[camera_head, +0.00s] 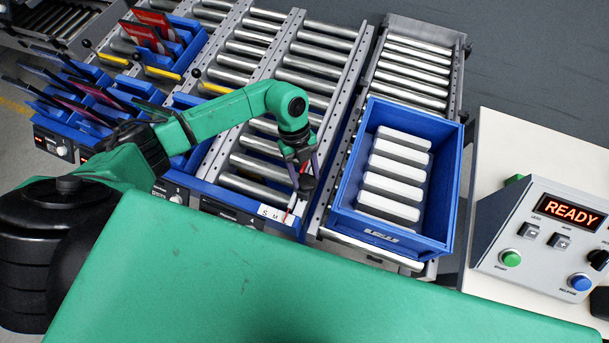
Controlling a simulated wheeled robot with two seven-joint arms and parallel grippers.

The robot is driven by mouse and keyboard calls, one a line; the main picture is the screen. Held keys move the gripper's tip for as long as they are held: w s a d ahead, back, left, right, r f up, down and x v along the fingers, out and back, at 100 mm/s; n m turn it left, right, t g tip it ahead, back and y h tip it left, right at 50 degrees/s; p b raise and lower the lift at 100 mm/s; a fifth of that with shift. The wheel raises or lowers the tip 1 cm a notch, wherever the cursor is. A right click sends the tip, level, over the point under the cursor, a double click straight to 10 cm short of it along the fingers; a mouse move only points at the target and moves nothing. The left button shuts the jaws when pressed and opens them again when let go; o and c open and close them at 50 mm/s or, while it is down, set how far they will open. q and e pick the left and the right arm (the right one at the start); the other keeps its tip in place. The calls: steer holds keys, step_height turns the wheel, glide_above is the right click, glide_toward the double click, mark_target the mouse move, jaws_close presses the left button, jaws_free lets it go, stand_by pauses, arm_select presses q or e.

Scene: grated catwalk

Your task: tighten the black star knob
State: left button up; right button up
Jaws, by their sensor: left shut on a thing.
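The black star knob (306,185) shows as a small dark shape at the front end of the roller lane, just above a white label strip. My left gripper (305,175) reaches down from above, its fingers shut around the knob. The gripper hides part of the knob, so its exact shape and angle are hard to see. The label strip (272,213) carries letters, of which S and M are readable, and a thin red pointer stands near its right end. My right gripper is not in view.
A blue crate (446,200) with several white blocks stands right of the knob. A console (545,235) reading READY, with green and blue buttons, stands at the far right. Blue racks (110,95) and roller lanes (325,62) fill the left and back.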

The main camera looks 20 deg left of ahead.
arm_select(q)
steer(key=m+b, duration=0.1)
steer(key=m, duration=0.1)
steer(key=m+y+b, duration=0.1)
steer(key=b, duration=0.1)
steer(key=m+g+b, duration=0.1)
steer(key=m, duration=0.1)
steer(key=shift+w+d+f+m+y+b, duration=0.2)
steer(key=shift+d+m+y+b, duration=0.1)
steer(key=shift+y, duration=0.1)
steer(key=shift+r+m+y+b, duration=0.2)
steer(key=shift+m+y+b, duration=0.5)
steer(key=shift+m+b, duration=0.85)
steer(key=shift+d+m, duration=0.1)
steer(key=shift+m, duration=0.15)
steer(key=o, duration=1.4)
steer(key=shift+s, duration=0.1)
steer(key=shift+c, duration=0.2)
steer(key=shift+r, duration=0.1)
steer(key=b+v, duration=0.1)
steer(key=v, duration=1.3)
steer(key=shift+w, duration=0.3)
